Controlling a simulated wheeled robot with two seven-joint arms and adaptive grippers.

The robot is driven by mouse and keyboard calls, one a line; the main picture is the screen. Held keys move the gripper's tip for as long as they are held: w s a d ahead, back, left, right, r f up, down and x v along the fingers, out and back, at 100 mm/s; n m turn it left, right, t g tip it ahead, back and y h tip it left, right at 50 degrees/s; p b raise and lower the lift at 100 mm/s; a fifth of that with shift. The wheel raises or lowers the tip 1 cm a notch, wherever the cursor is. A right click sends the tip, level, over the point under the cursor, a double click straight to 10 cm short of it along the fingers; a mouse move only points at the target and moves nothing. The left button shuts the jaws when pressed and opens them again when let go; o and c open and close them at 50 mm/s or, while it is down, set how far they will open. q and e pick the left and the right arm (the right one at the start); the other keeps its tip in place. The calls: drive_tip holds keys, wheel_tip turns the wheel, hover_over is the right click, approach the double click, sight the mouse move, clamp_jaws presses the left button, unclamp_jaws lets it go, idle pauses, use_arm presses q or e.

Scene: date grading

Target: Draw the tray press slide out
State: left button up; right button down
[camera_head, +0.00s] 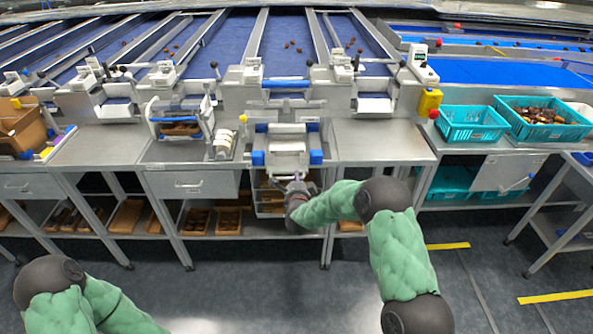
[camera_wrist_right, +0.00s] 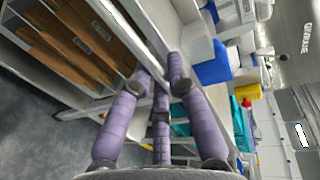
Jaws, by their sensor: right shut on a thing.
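The tray press (camera_head: 287,130) stands at the middle of the grey bench, with blue blocks at its sides. Its pale slide (camera_head: 286,163) sits low at the front, over the bench's front edge. My right gripper (camera_head: 298,184) is at the front end of the slide, below the bench top. In the right wrist view my right gripper's purple fingers (camera_wrist_right: 165,84) are closed together on a grey front part of the slide. The fingers hide most of that part. My left gripper is outside the view; only its green arm shows at the lower left.
Shelves with brown trays (camera_head: 228,219) lie under the bench, close to my right gripper. A drawer (camera_head: 192,184) is to the left. Teal crates (camera_head: 472,132) stand on the right. The floor in front of the bench is clear.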

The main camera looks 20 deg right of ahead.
drive_tip(key=f+b+v, duration=0.1)
drive_tip(key=f+v, duration=0.1)
drive_tip(key=v, duration=1)
drive_tip(key=shift+s+a+f, duration=0.15)
drive_tip(key=shift+s+f, duration=0.05)
drive_tip(key=shift+s, duration=0.35)
drive_tip(key=c, duration=1.2)
unclamp_jaws()
drive_tip(key=v, duration=1.2)
drive_tip(key=shift+r, duration=0.1)
